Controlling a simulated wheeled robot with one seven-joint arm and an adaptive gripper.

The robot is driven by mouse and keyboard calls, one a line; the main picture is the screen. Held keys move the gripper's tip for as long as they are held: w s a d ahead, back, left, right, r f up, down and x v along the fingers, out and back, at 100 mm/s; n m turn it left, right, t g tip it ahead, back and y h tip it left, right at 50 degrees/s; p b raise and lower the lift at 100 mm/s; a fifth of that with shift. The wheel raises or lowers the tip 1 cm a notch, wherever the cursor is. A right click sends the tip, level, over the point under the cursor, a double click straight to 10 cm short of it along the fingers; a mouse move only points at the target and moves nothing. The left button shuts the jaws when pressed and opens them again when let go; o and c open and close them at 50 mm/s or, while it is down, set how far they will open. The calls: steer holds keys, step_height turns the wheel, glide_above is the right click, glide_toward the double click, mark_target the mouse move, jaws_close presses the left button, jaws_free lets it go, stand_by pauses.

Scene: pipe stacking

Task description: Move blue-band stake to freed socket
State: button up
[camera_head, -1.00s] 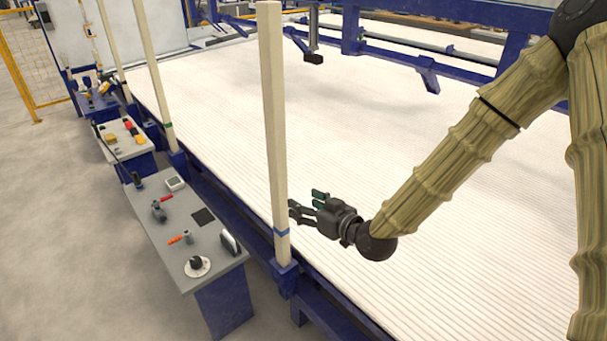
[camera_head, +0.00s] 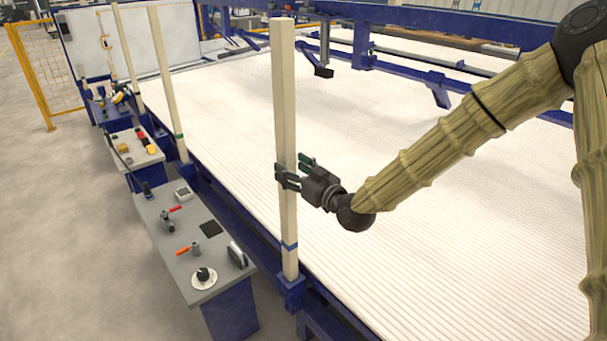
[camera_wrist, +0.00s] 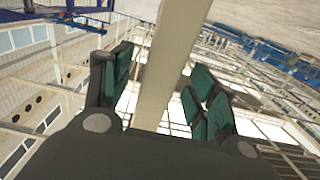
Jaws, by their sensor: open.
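The blue-band stake (camera_head: 286,110) is a tall pale post with a blue band near its foot. It stands upright in a blue socket (camera_head: 291,289) at the near edge of the white bed. My gripper (camera_head: 293,171) is at the stake, above the band, with its fingers on either side of it. In the wrist view the stake (camera_wrist: 172,65) passes between the green-padded fingers (camera_wrist: 160,85), and gaps show on both sides. A green-band stake (camera_head: 166,80) stands farther back along the same edge. I cannot make out an empty socket.
The white ribbed bed (camera_head: 400,200) fills the middle and right. A grey control console (camera_head: 190,235) with knobs and levers stands left of the stake, and another console (camera_head: 135,150) stands behind it. A blue frame (camera_head: 430,85) crosses the back. Bare floor lies at left.

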mark_target(290, 91)
steer(key=shift+x, duration=1.5)
steer(key=shift+c, duration=0.4)
jaws_close()
steer(key=shift+r, duration=0.1)
steer(key=shift+r+p, duration=2.2)
steer(key=shift+r, duration=2.15)
steer(key=shift+w+r, duration=0.1)
steer(key=shift+r, duration=0.05)
steer(key=shift+r+p, duration=2.55)
steer(key=shift+r, duration=3.35)
